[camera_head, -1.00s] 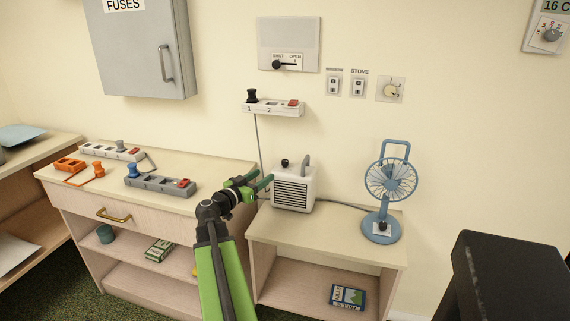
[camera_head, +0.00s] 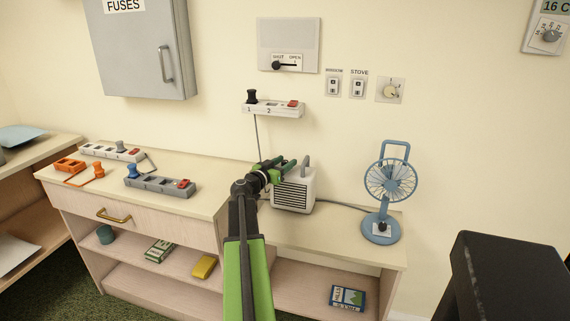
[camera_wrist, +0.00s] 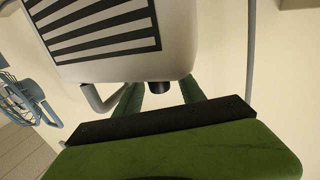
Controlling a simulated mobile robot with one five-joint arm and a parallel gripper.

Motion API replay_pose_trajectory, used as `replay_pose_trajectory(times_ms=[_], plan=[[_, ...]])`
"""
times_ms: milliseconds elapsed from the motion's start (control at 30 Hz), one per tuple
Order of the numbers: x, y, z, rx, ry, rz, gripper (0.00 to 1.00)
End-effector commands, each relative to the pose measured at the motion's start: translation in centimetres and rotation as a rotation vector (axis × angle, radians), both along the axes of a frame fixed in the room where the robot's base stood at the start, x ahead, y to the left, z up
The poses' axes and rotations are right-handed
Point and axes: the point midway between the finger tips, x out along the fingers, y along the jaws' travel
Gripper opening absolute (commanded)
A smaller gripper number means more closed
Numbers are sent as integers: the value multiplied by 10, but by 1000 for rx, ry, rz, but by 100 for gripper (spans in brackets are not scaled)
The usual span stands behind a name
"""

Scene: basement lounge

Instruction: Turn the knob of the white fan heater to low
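The white fan heater (camera_head: 308,187) stands upright on the low shelf unit, its dark grille facing me and a grey handle on top. It also shows upside down in the wrist view (camera_wrist: 175,50). Its black knob (camera_wrist: 159,87) shows in the wrist view; in the head view my gripper hides it. My gripper (camera_head: 284,162) is at the heater's top left. In the wrist view its green fingers (camera_wrist: 159,93) are apart, one on each side of the knob. I see no contact with the knob. The knob's markings cannot be read.
A blue desk fan (camera_head: 390,181) stands to the right on the low unit (camera_head: 330,238). A white socket strip (camera_head: 273,107) is on the wall above the heater. A grey power strip (camera_head: 160,186) lies on the counter at left. A black block (camera_head: 510,275) is at lower right.

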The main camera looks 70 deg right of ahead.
Motion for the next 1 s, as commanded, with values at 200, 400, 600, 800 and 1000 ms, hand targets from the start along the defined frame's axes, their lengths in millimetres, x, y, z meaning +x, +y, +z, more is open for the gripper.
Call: replay_pose_trajectory(times_ms=[200, 400, 600, 800, 1000], plan=[[0, 0, 0, 0, 0, -1, 17], [-1, 0, 0, 0, 0, -1, 0], [-2, 0, 0, 0, 0, 7, 0], [-4, 1, 0, 0, 0, 71, 0], [-5, 2, 0, 0, 1, 207, 0]])
